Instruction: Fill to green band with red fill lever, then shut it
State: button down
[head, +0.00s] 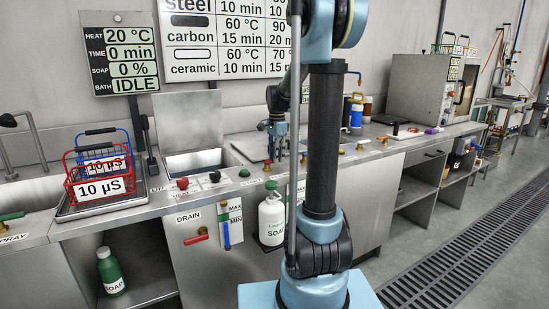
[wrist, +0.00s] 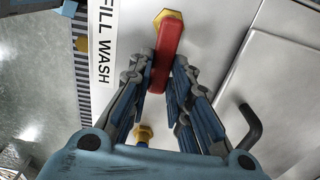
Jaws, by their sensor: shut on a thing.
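In the wrist view, the red fill lever (wrist: 163,58) extends from a brass nut beside a label reading FILL WASH (wrist: 104,50). My gripper (wrist: 165,72) has its fingers on both sides of the lever and is shut on it.
A red drain lever (head: 197,238) is on the front panel, beside a blue handle (head: 226,235). A white soap bottle (head: 271,218) hangs at the front. Red basket (head: 92,187) stands at left. The display (head: 122,52) reads IDLE. A black bent handle (wrist: 246,128) is near my gripper.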

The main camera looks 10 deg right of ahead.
jog(key=c, duration=1.5)
grip_release()
jog(key=shift+r, duration=0.1)
notch_tip(320, 180, up, 12)
jog(key=shift+w+f, duration=0.1)
jog(key=shift+f, duration=0.05)
jog(key=s+f+n+t, duration=0.1)
jog(key=s+f+n, duration=0.3)
jog(key=s, duration=0.6)
jog(key=s+f+n, duration=0.3)
jog(key=s, duration=0.6)
jog(key=s+f+n, duration=0.2)
jog(key=s+f, duration=0.2)
jog(key=f, duration=0.1)
jog(key=s+d+f+n, duration=0.1)
jog(key=s+f+n, duration=0.2)
jog(key=s+f, duration=0.2)
jog(key=s+f+n+t, duration=0.1)
jog(key=s+f+n, duration=0.1)
jog(key=s+f, duration=0.2)
jog(key=shift+s+d+f, duration=0.2)
jog(key=shift+s+f, duration=0.2)
jog(key=shift+s, duration=0.25)
